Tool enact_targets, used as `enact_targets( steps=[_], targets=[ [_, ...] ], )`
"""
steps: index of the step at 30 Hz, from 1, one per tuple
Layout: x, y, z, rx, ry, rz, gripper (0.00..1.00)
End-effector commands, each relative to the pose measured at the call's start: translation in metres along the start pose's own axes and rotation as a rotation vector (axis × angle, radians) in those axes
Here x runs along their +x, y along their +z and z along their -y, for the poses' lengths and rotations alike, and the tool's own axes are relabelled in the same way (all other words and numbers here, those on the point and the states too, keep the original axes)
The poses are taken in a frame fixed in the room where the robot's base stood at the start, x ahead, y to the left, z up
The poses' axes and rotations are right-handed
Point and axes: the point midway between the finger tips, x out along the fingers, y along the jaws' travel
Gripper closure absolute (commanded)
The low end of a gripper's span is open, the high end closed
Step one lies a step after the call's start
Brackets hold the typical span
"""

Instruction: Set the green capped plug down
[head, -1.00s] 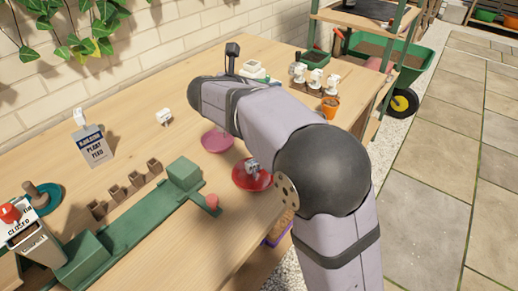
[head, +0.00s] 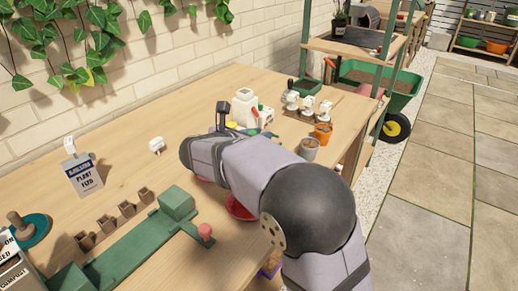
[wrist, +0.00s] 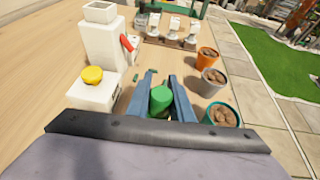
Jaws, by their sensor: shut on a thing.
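My gripper (wrist: 160,82) has two blue fingers, shut on the green capped plug (wrist: 160,103), whose rounded green top shows between them in the wrist view. The plug's lower part is hidden, so I cannot tell whether it touches the bench below. In the head view, my arm hides most of the gripper and I cannot make out the plug there.
A white dispenser (wrist: 103,45) with a red lever and a white block with a yellow knob (wrist: 92,76) stand left of the gripper. Orange (wrist: 207,58), grey (wrist: 213,82) and teal (wrist: 222,116) pots stand right. The bench (wrist: 45,70) is bare far left.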

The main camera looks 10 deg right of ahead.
Motion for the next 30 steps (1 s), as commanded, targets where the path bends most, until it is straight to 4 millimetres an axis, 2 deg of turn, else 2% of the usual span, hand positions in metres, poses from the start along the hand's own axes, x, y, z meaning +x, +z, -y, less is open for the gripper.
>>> enact_targets(
  steps=[3,9,25,26,27,28,30],
  targets=[
    [0.007,-0.018,0.0,-0.005,-0.002,-0.003,1.0],
    [0.016,-0.039,0.0,-0.003,0.0,-0.002,1.0],
    [0.019,-0.045,0.0,-0.001,0.0,-0.001,1.0],
    [0.018,-0.044,0.0,-0.001,0.0,-0.001,0.75],
    [0.018,-0.044,0.0,-0.001,0.0,-0.001,0.66],
    [0.018,-0.044,0.0,-0.001,0.0,-0.001,0.61],
    [0.018,-0.044,0.0,-0.001,0.0,-0.001,0.61]
  ],
)
